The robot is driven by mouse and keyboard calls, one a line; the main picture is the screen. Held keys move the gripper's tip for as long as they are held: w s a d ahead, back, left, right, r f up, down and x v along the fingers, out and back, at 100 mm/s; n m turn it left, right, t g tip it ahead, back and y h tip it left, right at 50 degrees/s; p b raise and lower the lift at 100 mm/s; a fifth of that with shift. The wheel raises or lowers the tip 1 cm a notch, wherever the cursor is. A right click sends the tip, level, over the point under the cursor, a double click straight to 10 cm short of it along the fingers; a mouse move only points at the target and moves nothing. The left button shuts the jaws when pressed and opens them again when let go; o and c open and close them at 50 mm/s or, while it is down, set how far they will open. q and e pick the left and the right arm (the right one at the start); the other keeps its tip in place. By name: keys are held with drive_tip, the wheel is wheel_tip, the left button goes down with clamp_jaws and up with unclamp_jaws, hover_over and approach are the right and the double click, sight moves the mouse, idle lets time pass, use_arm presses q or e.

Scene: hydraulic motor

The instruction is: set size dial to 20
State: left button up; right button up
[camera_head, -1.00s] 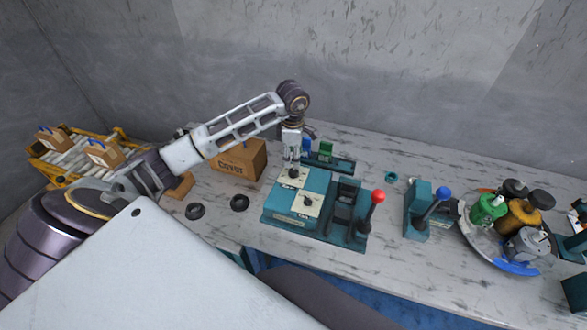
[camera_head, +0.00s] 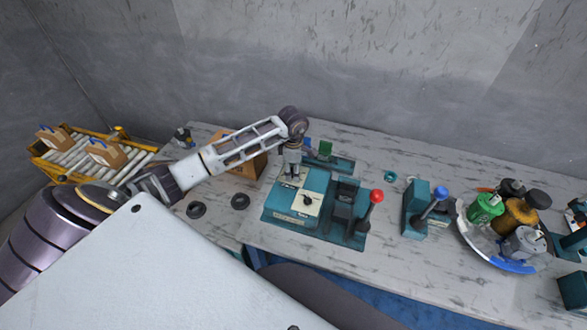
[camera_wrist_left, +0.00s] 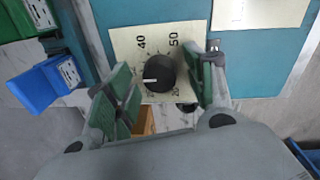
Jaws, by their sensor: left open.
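The dial has a black knob (camera_wrist_left: 158,72) on a cream plate (camera_wrist_left: 125,42) in the left wrist view. Marks 40, 50 and 20 can be read around it. A white mark on the knob points to the left side of the plate. My left gripper (camera_wrist_left: 170,85) is open, with a green-padded finger on each side of the knob. In the head view my left gripper (camera_head: 291,180) is over the back plate of the teal control box (camera_head: 283,217) and hides that knob. My right gripper is not in view.
A second dial plate (camera_head: 307,203) sits just in front on the same box. A red-knobbed lever (camera_head: 375,198) and a blue-knobbed lever (camera_head: 440,194) stand to the right. A cardboard box (camera_head: 245,168) is behind my left arm. A round tray (camera_head: 485,252) holds motor parts.

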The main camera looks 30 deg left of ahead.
use_arm(q)
drive_tip(key=shift+c, duration=0.4)
drive_tip(key=c, duration=0.7)
drive_tip(key=shift+c, duration=1.2)
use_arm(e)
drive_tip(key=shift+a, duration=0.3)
